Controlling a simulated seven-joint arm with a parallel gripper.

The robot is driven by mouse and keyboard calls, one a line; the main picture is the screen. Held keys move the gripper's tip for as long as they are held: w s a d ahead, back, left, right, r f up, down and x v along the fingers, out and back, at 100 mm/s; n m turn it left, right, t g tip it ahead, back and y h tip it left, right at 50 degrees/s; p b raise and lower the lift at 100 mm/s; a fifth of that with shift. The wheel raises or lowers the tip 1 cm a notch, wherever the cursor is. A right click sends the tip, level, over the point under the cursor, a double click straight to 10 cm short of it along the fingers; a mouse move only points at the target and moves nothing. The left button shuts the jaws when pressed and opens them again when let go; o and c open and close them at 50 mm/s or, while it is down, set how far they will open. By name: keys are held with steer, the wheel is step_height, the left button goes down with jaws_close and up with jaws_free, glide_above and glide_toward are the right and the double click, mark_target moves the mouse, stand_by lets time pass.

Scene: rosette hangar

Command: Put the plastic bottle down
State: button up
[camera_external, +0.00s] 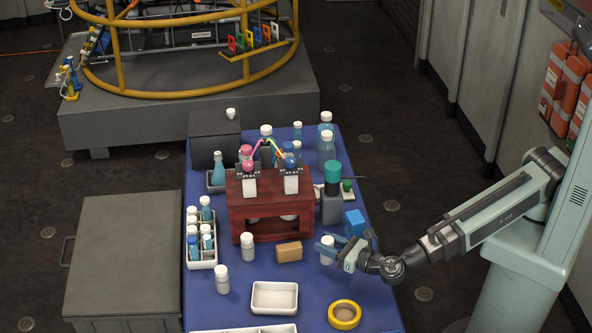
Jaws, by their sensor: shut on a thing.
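A small white plastic bottle (327,257) with a white cap is between the fingers of my gripper (328,245), over the right part of the blue-covered table (310,310). My gripper reaches in from the right and is shut on the bottle.
A tan block (289,252) and a wooden stand (262,208) lie left of my gripper. A blue box (354,223) is close behind it. A white tray (274,297) and yellow tape roll (344,314) are in front. Two white bottles (247,248) (222,279) stand further left.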

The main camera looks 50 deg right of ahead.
step_height(320, 180, up, 5)
steer(key=shift+r, duration=0.1)
steer(key=shift+s+a+r, duration=0.15)
steer(key=shift+r, duration=0.2)
steer(key=a+r+y, duration=0.1)
steer(key=a, duration=0.4)
steer(key=n+y, duration=0.2)
glide_above(273, 311)
steer(key=shift+g, duration=0.3)
step_height(273, 311, down, 6)
steer(key=shift+r, duration=0.2)
steer(key=shift+s+f, duration=0.1)
steer(key=shift+f, duration=2.1)
steer(key=shift+f, duration=0.1)
steer(key=o, duration=1.1)
